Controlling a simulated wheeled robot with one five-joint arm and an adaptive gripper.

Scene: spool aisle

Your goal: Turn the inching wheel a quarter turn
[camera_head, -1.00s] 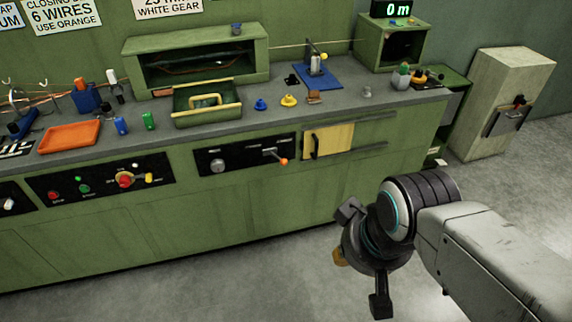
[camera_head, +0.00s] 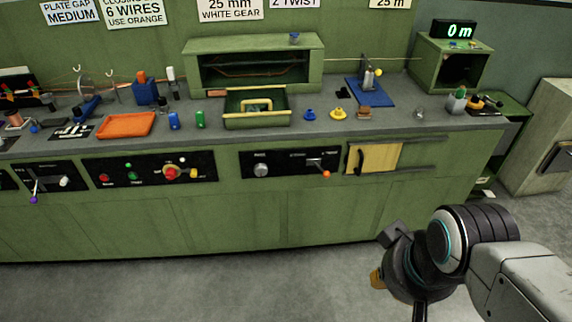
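I cannot tell for sure which part is the inching wheel. A grey round dial (camera_head: 261,170) sits on the middle panel, beside a lever with an orange tip (camera_head: 326,174). My gripper (camera_head: 400,275) is low at the right, over the floor in front of the cabinets. Its dark fingers are spread apart, and the lower one is partly cut off by the frame edge. It is clear of the panels and I see nothing held.
The green bench (camera_head: 300,205) runs across the view. Its top carries an orange tray (camera_head: 127,125), a green drawer box (camera_head: 256,120), blue and yellow parts and a blue plate (camera_head: 371,92). A yellow panel (camera_head: 374,158) is on the front. The grey floor (camera_head: 250,285) ahead is clear.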

